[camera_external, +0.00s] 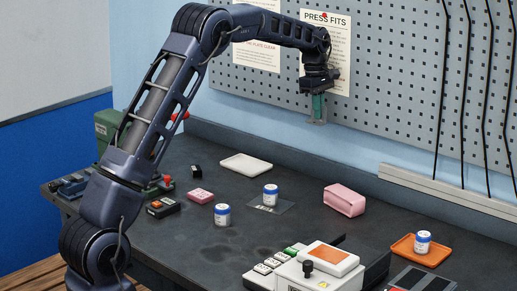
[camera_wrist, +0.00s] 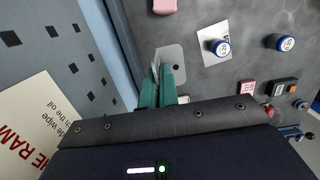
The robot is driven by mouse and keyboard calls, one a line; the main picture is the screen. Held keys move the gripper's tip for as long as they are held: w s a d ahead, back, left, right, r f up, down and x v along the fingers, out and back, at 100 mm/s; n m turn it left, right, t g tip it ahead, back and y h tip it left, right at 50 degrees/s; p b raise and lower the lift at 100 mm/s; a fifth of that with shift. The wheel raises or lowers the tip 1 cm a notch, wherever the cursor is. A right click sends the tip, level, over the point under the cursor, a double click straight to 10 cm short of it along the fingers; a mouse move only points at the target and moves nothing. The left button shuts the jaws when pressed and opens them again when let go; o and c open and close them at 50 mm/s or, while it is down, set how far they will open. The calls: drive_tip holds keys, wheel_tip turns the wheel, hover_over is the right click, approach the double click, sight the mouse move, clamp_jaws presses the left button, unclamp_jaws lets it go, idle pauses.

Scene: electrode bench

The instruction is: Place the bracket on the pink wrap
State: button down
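My gripper (camera_external: 318,106) is raised high above the back of the bench, in front of the pegboard. Its teal fingers (camera_wrist: 160,90) are closed on a light grey bracket (camera_wrist: 173,58), a plate with a dark hole; it also shows below the fingertips in the external view (camera_external: 317,121). The pink wrap (camera_external: 345,200), a rounded pink block, lies on the bench below and slightly right of my gripper. In the wrist view the wrap (camera_wrist: 165,6) is cut by the top edge. The bracket is well apart from it.
A smaller pink block (camera_external: 200,197) and white tray (camera_external: 246,164) lie left. An orange tray (camera_external: 421,251) holds a jar at right. A white machine (camera_external: 317,272) stands in front.

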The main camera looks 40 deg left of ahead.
wheel_tip(320, 180, up, 3)
hover_over(349, 190)
wheel_tip(349, 190, down, 20)
drive_tip(key=shift+s+a, duration=0.1)
drive_tip(key=shift+a, duration=0.05)
idle(0.3)
drive_tip(key=shift+f, duration=0.15)
drive_tip(key=c, duration=1.7)
unclamp_jaws()
